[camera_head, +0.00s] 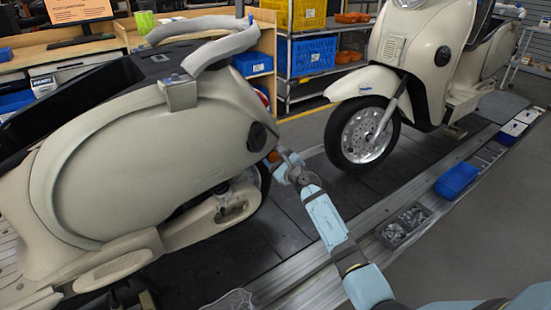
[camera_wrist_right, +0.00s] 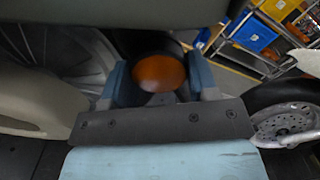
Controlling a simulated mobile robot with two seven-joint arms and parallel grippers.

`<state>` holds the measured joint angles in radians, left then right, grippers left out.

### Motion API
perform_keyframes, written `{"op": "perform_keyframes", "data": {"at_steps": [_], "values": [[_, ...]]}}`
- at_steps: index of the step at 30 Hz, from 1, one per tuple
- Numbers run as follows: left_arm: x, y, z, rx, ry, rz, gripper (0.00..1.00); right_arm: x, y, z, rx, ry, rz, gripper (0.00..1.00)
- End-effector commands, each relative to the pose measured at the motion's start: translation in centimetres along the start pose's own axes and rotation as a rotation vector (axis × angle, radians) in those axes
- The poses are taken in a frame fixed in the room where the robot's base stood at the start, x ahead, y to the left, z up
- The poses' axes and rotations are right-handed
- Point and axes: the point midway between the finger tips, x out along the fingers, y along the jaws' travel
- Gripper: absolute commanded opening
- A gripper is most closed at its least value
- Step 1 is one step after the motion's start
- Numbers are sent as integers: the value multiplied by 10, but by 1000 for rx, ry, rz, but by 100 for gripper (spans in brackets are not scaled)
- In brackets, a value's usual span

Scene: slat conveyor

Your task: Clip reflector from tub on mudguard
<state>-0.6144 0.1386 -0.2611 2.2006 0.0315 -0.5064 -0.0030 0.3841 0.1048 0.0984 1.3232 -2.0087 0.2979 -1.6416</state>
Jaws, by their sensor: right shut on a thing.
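My right gripper (camera_head: 278,162) is at the tail end of the near cream scooter (camera_head: 150,150), low beside its rear wheel. It is shut on a round orange reflector (camera_wrist_right: 160,73), which sits between the two blue-grey fingers in the right wrist view. The reflector also shows as a small orange spot in the head view (camera_head: 273,156). A dark part, perhaps the mudguard (camera_wrist_right: 150,45), is right behind the reflector; whether they touch I cannot tell. A blue tub (camera_head: 457,180) and a grey tub (camera_head: 404,226) stand along the conveyor's right edge. My left gripper is not in view.
Shelves with blue (camera_head: 313,55) and yellow crates are behind. Grey floor to the right is clear.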

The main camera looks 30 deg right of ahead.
Motion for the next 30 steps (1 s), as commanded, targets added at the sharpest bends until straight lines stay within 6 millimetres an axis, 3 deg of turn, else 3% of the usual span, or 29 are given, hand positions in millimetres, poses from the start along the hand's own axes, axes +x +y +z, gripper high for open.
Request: {"op": "perform_keyframes", "data": {"at_steps": [2,3,6,7,18,23,30], "values": [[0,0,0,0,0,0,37,0,0,0,0,0,-1,32],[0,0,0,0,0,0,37,0,0,0,0,0,-1,59],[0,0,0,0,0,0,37,0,0,0,0,-1,-1,82],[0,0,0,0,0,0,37,0,0,0,0,0,-1,84],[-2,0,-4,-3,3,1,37,-4,-1,0,-1,1,0,84],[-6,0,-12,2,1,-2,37,-32,-2,2,-3,2,0,84],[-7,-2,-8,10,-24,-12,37,-89,-1,1,-2,2,0,84]]}}
